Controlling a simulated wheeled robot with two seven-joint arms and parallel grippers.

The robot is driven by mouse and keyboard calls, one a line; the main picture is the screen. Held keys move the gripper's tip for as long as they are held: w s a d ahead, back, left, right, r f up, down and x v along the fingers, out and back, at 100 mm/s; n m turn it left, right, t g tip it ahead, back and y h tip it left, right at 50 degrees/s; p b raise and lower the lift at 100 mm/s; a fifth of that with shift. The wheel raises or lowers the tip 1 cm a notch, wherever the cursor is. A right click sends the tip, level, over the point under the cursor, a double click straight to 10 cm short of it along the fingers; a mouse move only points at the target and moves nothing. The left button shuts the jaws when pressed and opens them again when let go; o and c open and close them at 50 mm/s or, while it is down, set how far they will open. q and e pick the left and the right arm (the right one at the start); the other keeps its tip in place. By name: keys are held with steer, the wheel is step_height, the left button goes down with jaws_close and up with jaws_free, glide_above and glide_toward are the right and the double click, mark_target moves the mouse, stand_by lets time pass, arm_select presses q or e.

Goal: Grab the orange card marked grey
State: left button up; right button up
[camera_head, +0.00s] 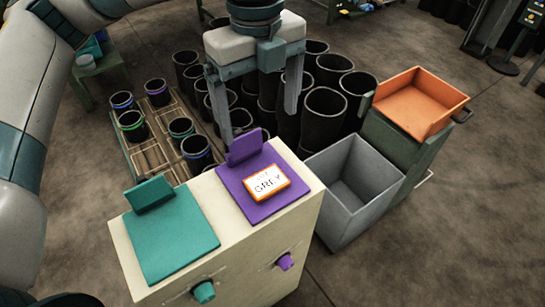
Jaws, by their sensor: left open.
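The orange-edged card (267,182) has a white face with the word GREY on it. It lies on the purple plate (240,205) on top of the cream cabinet (200,205). My left gripper (260,115) comes down from the top of the view with its two fingers wide apart and empty. It appears above and behind the card, with the nearer finger's tip close to the purple plate's upright tab. My right gripper does not show.
A teal plate (170,243) lies left of the purple one. Teal and purple knobs stick out of the cabinet's front. An empty grey bin (336,215) and an orange tray (405,118) stand right. Several black sleeves (323,113) stand behind, some on a wooden rack.

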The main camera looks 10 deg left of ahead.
arm_select(q)
steer(key=p, duration=0.3)
glide_above(264, 179)
step_height(264, 179, down, 11)
steer(key=shift+a+r, duration=0.1)
steer(key=shift+r, duration=0.05)
steer(key=shift+f, duration=0.7)
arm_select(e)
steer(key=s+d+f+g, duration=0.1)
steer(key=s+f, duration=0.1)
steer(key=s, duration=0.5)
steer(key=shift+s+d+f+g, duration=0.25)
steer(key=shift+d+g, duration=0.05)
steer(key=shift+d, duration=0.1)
arm_select(q)
steer(key=shift+f, duration=0.1)
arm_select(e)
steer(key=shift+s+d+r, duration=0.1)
